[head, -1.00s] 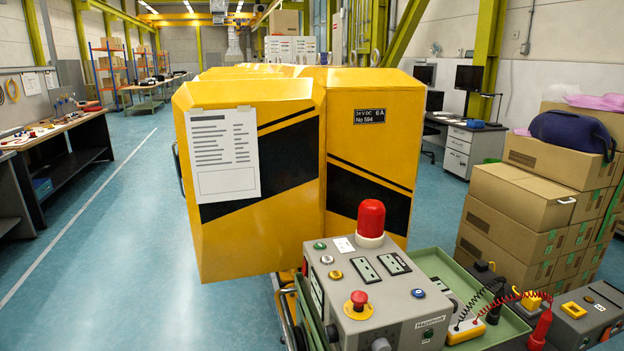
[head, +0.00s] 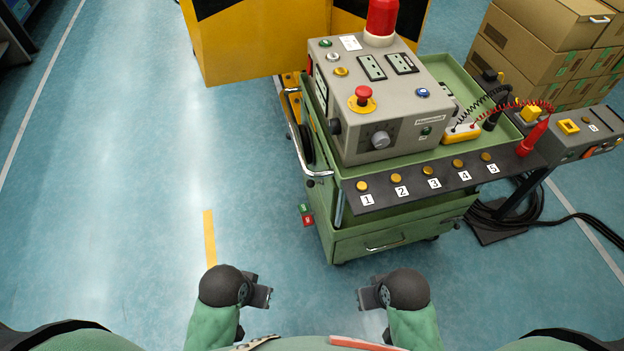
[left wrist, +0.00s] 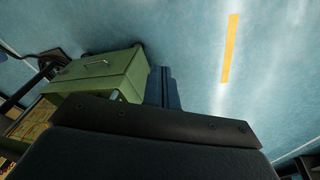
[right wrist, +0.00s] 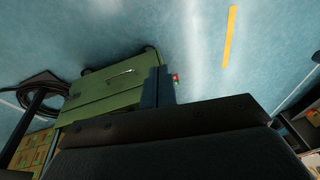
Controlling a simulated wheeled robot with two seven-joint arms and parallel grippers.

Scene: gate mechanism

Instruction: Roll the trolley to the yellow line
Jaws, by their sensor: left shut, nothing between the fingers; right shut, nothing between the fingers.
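The green trolley (head: 375,245) stands ahead and right of centre in the head view, with a curved chrome handle (head: 298,140) on its left side. The yellow line (head: 209,238) is a short strip on the blue floor, left of the trolley. It also shows in the left wrist view (left wrist: 229,48) and the right wrist view (right wrist: 229,38). My left gripper (head: 266,291) is shut and empty, just right of the line's near end in the picture. My right gripper (head: 364,293) is shut and empty, in front of the trolley's drawer. Neither touches the trolley.
A grey control box (head: 385,110) with a red lamp sits on the trolley. A yellow machine (head: 245,45) stands behind it. Cardboard boxes (head: 540,45) and a black cable (head: 500,212) on the floor are at right. A red-green pedal-like item (head: 306,215) is beside the trolley. Floor at left is clear.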

